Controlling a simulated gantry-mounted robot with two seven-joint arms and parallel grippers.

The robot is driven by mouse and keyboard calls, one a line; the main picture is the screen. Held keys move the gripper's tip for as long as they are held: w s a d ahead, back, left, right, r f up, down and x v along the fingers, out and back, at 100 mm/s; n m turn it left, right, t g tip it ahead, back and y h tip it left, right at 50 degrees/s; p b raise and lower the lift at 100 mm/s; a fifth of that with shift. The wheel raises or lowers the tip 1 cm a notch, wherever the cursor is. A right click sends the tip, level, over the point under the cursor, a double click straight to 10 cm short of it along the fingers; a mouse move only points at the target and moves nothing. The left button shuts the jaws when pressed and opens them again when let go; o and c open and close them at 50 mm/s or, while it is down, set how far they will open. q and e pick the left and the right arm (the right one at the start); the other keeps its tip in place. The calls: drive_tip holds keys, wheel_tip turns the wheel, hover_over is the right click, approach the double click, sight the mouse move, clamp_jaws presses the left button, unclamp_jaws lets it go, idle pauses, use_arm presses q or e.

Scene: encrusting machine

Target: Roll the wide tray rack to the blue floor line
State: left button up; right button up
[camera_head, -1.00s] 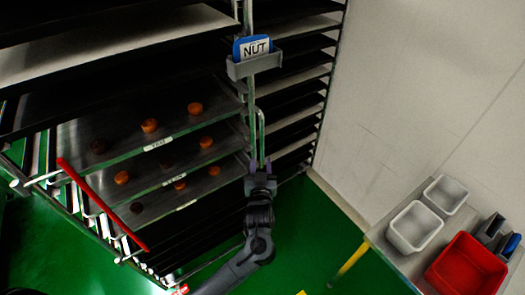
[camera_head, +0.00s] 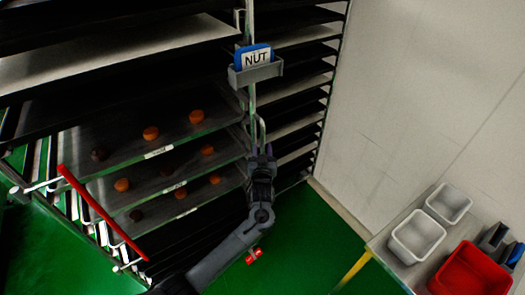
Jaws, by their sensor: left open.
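The wide tray rack (camera_head: 157,153) stands upright and fills the left and middle of the head view. It holds dark shelves and trays with small orange and dark brown pieces. A metal post carries a grey holder with a blue-and-white NUT card (camera_head: 255,57). Below the card is a slim upright metal handle (camera_head: 257,127). My left gripper (camera_head: 261,152) is open at the lower end of this handle, its fingers pointing up in the picture. I cannot tell whether they touch it. My right gripper and the blue floor line are not in view.
A red bar (camera_head: 102,212) slants across the rack's left side. At the lower right, a table (camera_head: 388,254) carries two white tubs (camera_head: 417,237) and a red bin (camera_head: 469,272). A pale wall (camera_head: 415,95) stands behind. Green floor (camera_head: 305,240) is clear between rack and table.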

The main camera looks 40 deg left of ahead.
use_arm(q)
clamp_jaws()
drive_tip(key=shift+d, duration=0.1)
idle(0.4)
